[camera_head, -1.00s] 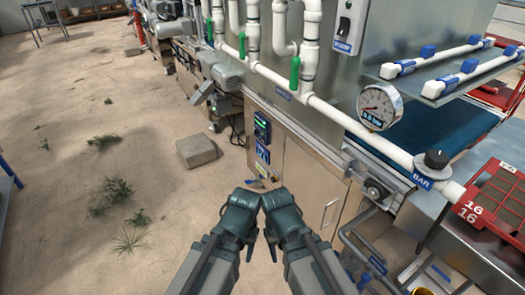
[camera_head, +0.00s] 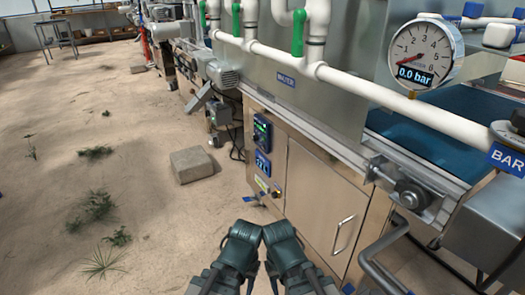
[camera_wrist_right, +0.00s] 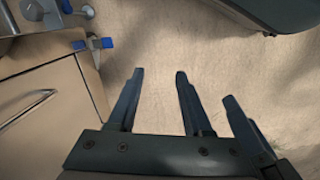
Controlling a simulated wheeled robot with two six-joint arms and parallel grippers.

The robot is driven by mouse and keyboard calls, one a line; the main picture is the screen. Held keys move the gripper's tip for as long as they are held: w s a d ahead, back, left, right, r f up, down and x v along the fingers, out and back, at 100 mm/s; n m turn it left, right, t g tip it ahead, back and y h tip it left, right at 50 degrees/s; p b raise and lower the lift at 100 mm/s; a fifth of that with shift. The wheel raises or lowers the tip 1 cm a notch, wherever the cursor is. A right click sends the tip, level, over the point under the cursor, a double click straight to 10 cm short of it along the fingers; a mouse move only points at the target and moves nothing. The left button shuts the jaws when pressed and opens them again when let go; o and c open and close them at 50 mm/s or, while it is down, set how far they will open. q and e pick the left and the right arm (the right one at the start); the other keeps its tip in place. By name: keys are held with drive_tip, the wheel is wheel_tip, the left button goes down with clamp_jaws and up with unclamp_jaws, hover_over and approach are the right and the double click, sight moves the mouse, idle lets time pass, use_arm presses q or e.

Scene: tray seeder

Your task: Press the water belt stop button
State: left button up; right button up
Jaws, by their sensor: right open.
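The control box with a green display (camera_head: 262,132) is on the end face of the steel cabinet. A blue panel (camera_head: 263,164) sits below it, with a yellow label (camera_head: 261,184) and small round controls (camera_head: 276,190) lower down. These are too small to tell which is the stop button. My left gripper (camera_head: 242,242) and right gripper (camera_head: 284,242) are side by side at the bottom centre, in front of and below the panel, apart from it. The left fingers are hidden. In the right wrist view, the right gripper (camera_wrist_right: 161,74) is open and empty above the floor.
A steel cabinet door with a handle (camera_head: 342,234) is right of the grippers. A gauge (camera_head: 424,54) reading 0.0 bar and white pipes (camera_head: 385,96) run above. A concrete block (camera_head: 194,165) lies on the sandy floor, which is mostly open at left.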

clamp_jaws()
idle(0.3)
idle(1.6)
